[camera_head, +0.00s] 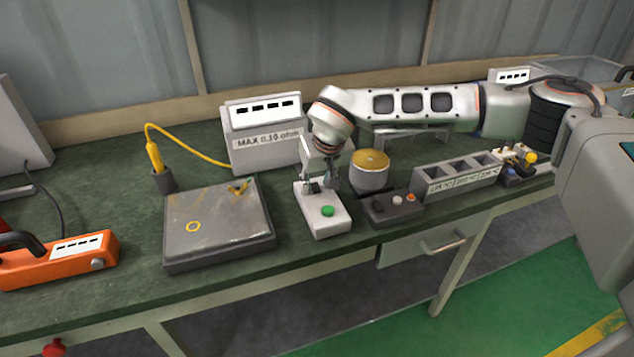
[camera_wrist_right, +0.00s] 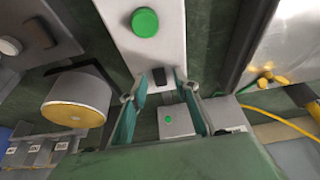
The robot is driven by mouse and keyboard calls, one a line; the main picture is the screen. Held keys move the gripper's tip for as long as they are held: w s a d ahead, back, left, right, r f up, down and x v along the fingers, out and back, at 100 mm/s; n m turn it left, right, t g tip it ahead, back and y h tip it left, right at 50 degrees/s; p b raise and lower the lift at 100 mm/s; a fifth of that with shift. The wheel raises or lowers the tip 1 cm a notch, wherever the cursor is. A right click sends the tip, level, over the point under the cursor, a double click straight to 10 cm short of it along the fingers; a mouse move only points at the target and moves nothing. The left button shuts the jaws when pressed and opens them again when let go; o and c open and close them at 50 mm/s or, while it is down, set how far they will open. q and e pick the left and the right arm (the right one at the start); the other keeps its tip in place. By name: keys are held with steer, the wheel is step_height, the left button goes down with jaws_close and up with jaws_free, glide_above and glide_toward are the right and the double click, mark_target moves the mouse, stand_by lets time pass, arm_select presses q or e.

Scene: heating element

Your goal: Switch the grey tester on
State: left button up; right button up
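A grey box labelled "MAX 0.10 ohm" (camera_head: 268,150), apparently the tester, stands at the back, with a four-mark display on top and a yellow cable to a yellow probe (camera_head: 155,158) in a dark holder. My right gripper (camera_head: 319,186) points down over the rear of a white box with a green button (camera_head: 327,211), in front of the tester. In the right wrist view its fingers (camera_wrist_right: 163,108) are apart and empty, near a black switch (camera_wrist_right: 160,76) behind the green button (camera_wrist_right: 145,22). A small grey face with a green dot (camera_wrist_right: 176,122) shows between the fingers. My left gripper is not visible.
A grey metal plate (camera_head: 220,225) lies left of the white box. A round pot with a golden top (camera_head: 370,170), a dark button box (camera_head: 393,206) and a slotted grey block (camera_head: 455,176) stand right. An orange device (camera_head: 60,262) lies far left.

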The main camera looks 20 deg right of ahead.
jaws_close()
steer(key=shift+w+r+p, duration=0.1)
steer(key=shift+r+p, duration=0.1)
steer(key=shift+p, duration=0.2)
steer(key=shift+w+g+p, duration=0.15)
steer(key=shift+g+p, duration=0.45)
steer(key=shift+g, duration=0.2)
steer(key=shift+w+f+g+p, duration=0.2)
steer(key=shift+g+p, duration=0.25)
steer(key=shift+g, duration=0.55)
steer(key=shift+w, duration=0.1)
steer(key=shift+g, duration=0.3)
